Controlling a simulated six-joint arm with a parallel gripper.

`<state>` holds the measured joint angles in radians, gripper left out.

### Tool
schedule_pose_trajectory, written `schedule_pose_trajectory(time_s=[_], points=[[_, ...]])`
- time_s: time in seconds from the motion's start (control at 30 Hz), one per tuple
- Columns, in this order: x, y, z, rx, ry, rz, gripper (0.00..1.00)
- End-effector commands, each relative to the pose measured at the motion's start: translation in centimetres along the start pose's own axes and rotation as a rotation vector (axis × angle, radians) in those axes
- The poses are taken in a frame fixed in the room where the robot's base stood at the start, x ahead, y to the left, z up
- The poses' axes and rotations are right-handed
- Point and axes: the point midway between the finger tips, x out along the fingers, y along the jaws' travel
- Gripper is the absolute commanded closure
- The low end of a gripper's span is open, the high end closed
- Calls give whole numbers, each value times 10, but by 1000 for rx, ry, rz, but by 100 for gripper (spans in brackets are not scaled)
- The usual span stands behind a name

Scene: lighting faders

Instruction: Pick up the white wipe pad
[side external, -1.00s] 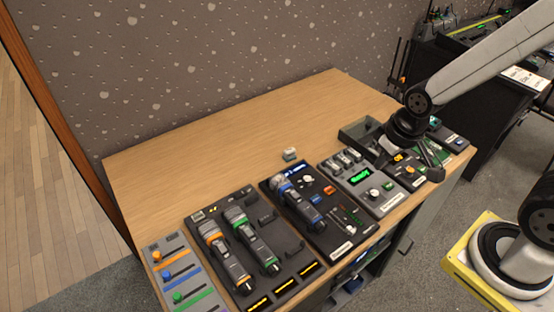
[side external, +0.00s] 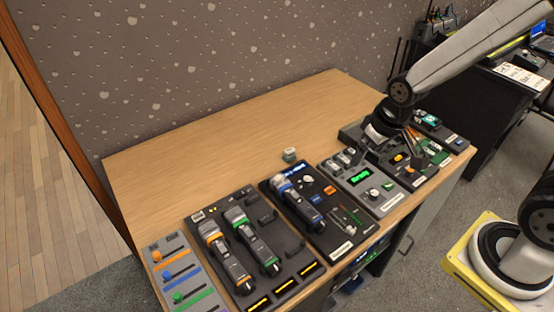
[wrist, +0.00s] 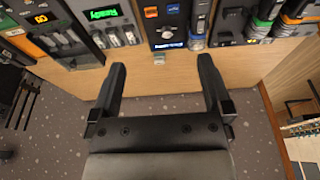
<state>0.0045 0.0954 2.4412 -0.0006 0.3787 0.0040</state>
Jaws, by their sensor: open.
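The white wipe pad (side external: 290,153) is a small pale block standing alone on the bare wood desk, just behind the panel with the blue-handled unit. In the wrist view the pad (wrist: 159,59) shows small, beyond my fingers and in line with the gap between them. My gripper (side external: 392,148) is over the right part of the desk, above the consoles and well to the right of the pad. In the wrist view my gripper (wrist: 163,64) has its two black fingers wide apart with nothing held between them.
Along the desk's front edge stand a slider panel (side external: 165,247), a panel with orange and green handles (side external: 262,285), the blue-handled panel (side external: 345,246) and a console with a green display (side external: 360,176). The wooden desktop (side external: 215,145) behind them is clear.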

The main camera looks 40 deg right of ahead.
Motion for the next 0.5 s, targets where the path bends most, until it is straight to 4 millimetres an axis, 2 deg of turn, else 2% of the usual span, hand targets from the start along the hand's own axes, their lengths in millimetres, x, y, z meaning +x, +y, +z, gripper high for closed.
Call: schedule_pose_trajectory(time_s=[0.27, 0.5], points=[[26, 4, -69, 16, -16, 3, 0], [56, 9, -125, 31, -28, 6, 0]])
